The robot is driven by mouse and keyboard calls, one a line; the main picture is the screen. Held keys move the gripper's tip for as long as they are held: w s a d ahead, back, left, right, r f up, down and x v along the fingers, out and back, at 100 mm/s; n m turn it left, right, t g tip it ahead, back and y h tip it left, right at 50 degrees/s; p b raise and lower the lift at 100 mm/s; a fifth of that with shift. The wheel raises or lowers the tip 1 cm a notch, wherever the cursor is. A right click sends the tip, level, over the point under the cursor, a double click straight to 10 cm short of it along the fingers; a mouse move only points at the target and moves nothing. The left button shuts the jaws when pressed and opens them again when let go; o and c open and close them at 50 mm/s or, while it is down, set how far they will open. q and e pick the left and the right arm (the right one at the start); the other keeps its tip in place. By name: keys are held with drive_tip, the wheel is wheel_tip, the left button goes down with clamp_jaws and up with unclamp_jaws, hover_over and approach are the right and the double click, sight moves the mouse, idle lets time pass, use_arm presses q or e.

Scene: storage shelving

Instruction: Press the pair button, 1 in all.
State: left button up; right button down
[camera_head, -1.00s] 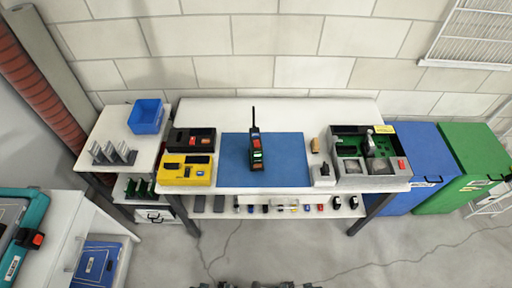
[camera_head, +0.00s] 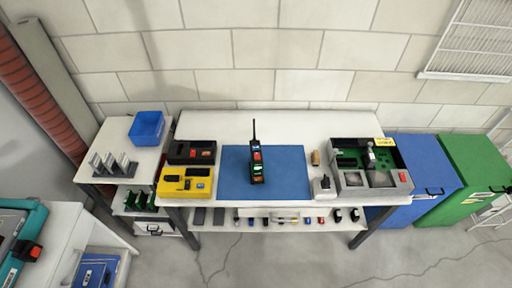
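A black handheld radio (camera_head: 257,172) with a tall antenna stands on the blue mat (camera_head: 290,178) in the middle of the white table. Its front shows a red patch and a green patch. A yellow device (camera_head: 172,188) with dark panels sits left of the mat, and a black box with a red patch (camera_head: 204,153) sits behind it. Which of these bears the pair button is too small to tell. Neither of my grippers is in view.
A grey open case (camera_head: 398,187) with green boards stands on the table's right, beside a small grey-and-black item (camera_head: 323,187). A blue bin (camera_head: 147,126) and a card rack (camera_head: 114,166) stand on the left side table. Blue (camera_head: 420,160) and green (camera_head: 474,165) cabinets stand right.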

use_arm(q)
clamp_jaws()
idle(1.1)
